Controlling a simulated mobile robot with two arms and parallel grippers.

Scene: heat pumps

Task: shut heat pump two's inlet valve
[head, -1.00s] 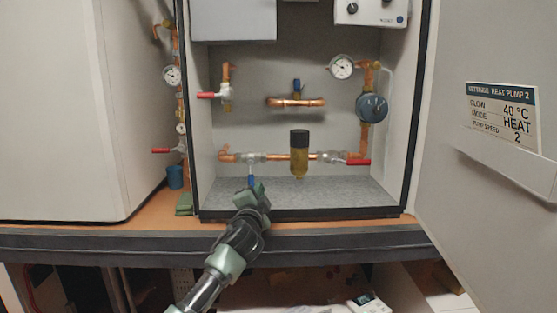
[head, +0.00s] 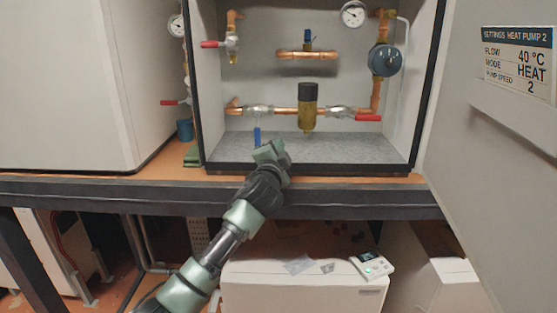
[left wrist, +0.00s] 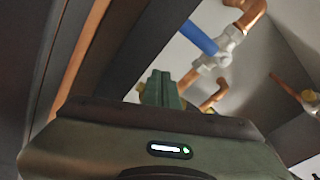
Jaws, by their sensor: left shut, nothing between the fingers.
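Heat pump two is the open cabinet (head: 426,90) with a label on its door (head: 516,68). On its lower copper pipe, a blue lever (head: 257,136) hangs straight down from the left valve (head: 258,110), across the pipe. A red lever (head: 368,118) lies along the pipe at the right valve. No tag shows which valve is the inlet. My left gripper (head: 268,150) is shut and empty, just below and right of the blue lever in the picture; contact cannot be judged. In the left wrist view, its fingers (left wrist: 161,90) are below the blue lever (left wrist: 195,34). My right gripper is out of view.
A brass filter with a black cap (head: 307,108) stands mid-pipe. Above are another red lever (head: 211,44), a small blue handle (head: 308,36), a gauge (head: 354,13) and a round pump (head: 384,60). A dark bench edge (head: 350,197) runs below; the cabinet floor is mostly clear.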

